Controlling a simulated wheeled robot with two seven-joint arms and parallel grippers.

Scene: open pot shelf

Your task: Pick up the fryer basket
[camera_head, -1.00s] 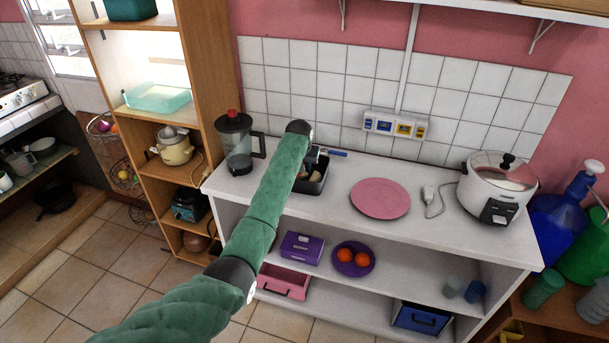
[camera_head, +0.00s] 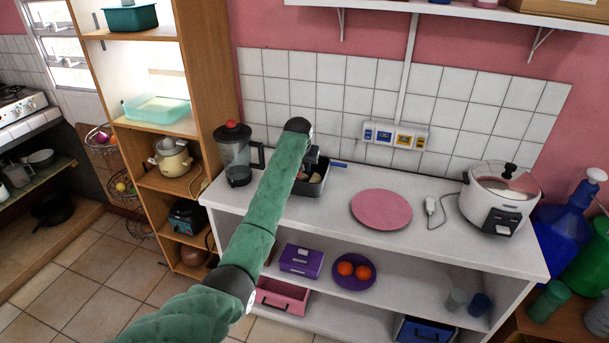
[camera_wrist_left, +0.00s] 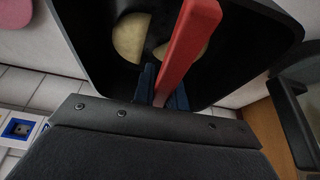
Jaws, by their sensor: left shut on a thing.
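The fryer basket (camera_head: 319,184) is a dark open tub with pale food pieces in it, at the back of the white counter in the head view. In the left wrist view the basket (camera_wrist_left: 103,42) fills the upper middle, with a red handle (camera_wrist_left: 187,40) across it. My left gripper (camera_head: 309,159) is at the basket, partly hidden by my green arm. In the wrist view its dark blue fingers (camera_wrist_left: 165,88) are shut on the red handle. I cannot tell whether the basket touches the counter. My right gripper is not in view.
A blender (camera_head: 237,155) stands left of the basket. A pink plate (camera_head: 381,210) and a rice cooker (camera_head: 498,197) are to its right. A socket panel (camera_head: 395,135) is on the tiled wall behind. A wooden shelf (camera_head: 207,75) rises at the left.

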